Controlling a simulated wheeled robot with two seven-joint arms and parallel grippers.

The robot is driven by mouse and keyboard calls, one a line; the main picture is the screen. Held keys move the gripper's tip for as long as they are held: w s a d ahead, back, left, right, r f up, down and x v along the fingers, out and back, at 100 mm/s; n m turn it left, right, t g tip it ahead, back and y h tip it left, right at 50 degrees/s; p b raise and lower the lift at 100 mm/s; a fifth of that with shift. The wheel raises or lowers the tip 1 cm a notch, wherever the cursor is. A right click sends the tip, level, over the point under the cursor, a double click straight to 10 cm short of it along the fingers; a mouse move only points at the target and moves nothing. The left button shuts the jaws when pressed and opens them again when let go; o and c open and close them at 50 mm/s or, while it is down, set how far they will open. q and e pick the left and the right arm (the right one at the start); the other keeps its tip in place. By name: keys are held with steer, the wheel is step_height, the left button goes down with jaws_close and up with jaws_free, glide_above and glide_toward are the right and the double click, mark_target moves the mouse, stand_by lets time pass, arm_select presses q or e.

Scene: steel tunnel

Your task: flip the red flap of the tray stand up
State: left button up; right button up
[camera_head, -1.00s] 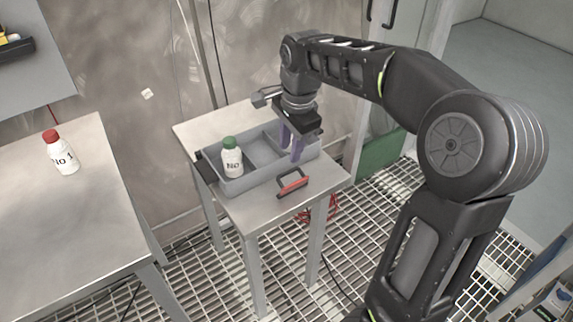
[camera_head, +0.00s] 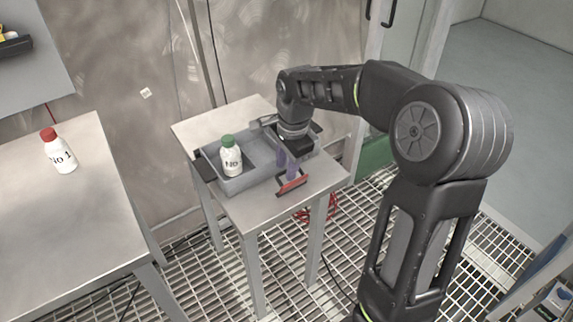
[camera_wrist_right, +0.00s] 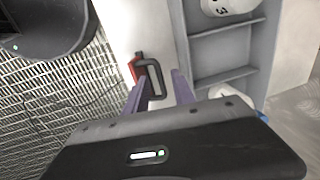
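The red flap (camera_head: 293,185) lies low at the near right edge of the tray stand (camera_head: 262,212), in front of the grey tray (camera_head: 240,184). In the right wrist view it shows as a red piece (camera_wrist_right: 137,68) beside a dark U-shaped bar (camera_wrist_right: 155,78). My right gripper (camera_head: 287,165) points down just behind the flap, by the tray's near wall. In the right wrist view its two purple fingers (camera_wrist_right: 158,90) are apart, with the dark bar between or below them; contact cannot be told. My left gripper is not in view.
A white bottle with a green cap (camera_head: 231,156) stands in the tray's left compartment. A side table (camera_head: 60,225) at left holds a red-capped bottle (camera_head: 59,152). A grated floor (camera_head: 215,285) lies around the stand, and a wall stands behind.

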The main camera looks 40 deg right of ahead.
steer(key=shift+c, duration=0.4)
jaws_close()
steer(key=shift+r, duration=0.1)
steer(key=shift+w+r+p, duration=0.1)
steer(key=shift+p, duration=0.35)
steer(key=w+g+p, duration=0.1)
steer(key=p, duration=0.2)
steer(key=g+p, duration=0.2)
steer(key=p, duration=0.2)
steer(key=shift+w+f, duration=0.2)
steer(key=shift+w, duration=0.2)
steer(key=shift+w+d+f+g+p, duration=0.1)
steer(key=shift+w+f+g+p, duration=0.2)
steer(key=shift+f+g+p, duration=0.25)
